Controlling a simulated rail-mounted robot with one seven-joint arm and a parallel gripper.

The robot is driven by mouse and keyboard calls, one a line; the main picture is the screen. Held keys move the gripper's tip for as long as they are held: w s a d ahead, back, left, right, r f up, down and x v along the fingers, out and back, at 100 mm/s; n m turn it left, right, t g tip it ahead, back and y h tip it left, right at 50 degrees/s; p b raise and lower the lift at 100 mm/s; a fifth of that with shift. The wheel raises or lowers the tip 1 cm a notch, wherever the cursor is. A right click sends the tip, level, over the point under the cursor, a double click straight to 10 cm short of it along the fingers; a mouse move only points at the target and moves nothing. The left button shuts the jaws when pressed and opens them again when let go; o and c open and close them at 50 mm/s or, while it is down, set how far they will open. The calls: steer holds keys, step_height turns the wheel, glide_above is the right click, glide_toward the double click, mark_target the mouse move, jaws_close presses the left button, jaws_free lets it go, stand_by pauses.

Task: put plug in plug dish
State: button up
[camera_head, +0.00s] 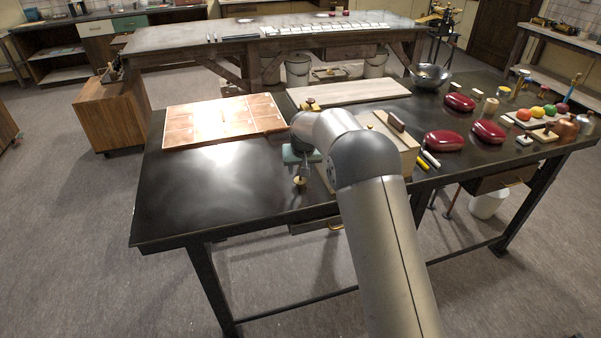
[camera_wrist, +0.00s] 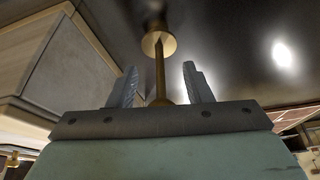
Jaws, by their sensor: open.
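A brass piece (camera_wrist: 158,75), likely the plug, shows in the wrist view as a thin stem with a round disc at its far end and a rounded end near my gripper. My gripper (camera_wrist: 161,68) is open, with one finger on each side of the stem and gaps on both sides. In the head view my pale green gripper (camera_head: 300,168) is low over the front of the black table, with a brass piece (camera_head: 300,181) just below it. I cannot tell which thing is the plug dish.
A wooden box (camera_head: 405,150) stands close right of my gripper on the black table (camera_head: 190,200). Copper-coloured tiles (camera_head: 225,118) lie at the back left, a pale board (camera_head: 350,91) behind. Red oval objects (camera_head: 444,141) and a metal bowl (camera_head: 430,77) are further right. The front left is clear.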

steer(key=shift+w+f, duration=0.3)
steer(key=shift+f, duration=0.3)
steer(key=shift+a, duration=0.1)
jaws_close()
steer(key=shift+r, duration=0.1)
